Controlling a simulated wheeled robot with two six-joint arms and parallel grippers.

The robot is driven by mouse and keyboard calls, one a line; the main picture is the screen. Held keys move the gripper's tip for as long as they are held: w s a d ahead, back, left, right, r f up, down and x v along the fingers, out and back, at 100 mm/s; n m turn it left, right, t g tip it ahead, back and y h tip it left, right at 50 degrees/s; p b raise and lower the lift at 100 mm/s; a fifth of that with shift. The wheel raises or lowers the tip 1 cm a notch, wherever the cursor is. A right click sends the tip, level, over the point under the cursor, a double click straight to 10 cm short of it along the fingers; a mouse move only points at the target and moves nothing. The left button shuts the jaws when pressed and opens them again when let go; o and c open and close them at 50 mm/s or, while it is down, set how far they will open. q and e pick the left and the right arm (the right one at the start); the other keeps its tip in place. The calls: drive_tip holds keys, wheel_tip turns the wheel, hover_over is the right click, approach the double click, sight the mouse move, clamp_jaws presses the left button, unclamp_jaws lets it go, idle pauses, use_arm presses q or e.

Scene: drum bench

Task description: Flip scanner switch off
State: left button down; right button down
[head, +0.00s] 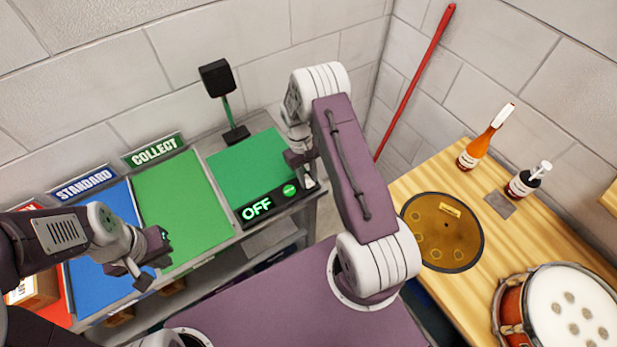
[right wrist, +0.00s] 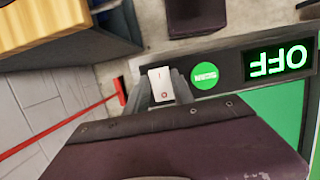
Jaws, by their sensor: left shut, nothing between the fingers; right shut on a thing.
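The scanner (head: 258,165) has a green pad and a black front panel. Its display (head: 256,208) reads OFF in lit green letters and is upside down in the right wrist view (right wrist: 278,60). A round green SCAN button (right wrist: 205,76) sits beside it. The white rocker switch (right wrist: 161,84), marked I and O, is at the panel's end. My right gripper (right wrist: 163,88) is shut on the switch, a grey finger on each side; in the head view the gripper (head: 305,168) partly hides it. My left gripper (head: 146,276) is shut and empty above the blue and green mats.
A blue STANDARD mat (head: 90,225) and a green COLLECT mat (head: 183,215) lie left of the scanner. A black scanner head (head: 216,77) stands behind the pad. At right, a wooden bench (head: 425,185) holds a drum (head: 560,310), bottles and a round brown disc (head: 441,232).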

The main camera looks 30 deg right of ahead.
drive_tip(key=c, duration=1.1)
unclamp_jaws()
drive_tip(key=shift+w+r, duration=0.2)
drive_tip(key=shift+r, duration=0.05)
drive_tip(key=b+v, duration=0.2)
drive_tip(key=v, duration=0.6)
drive_tip(key=shift+r, duration=0.3)
drive_tip(key=shift+a+f+b, duration=0.1)
drive_tip(key=shift+b, duration=0.2)
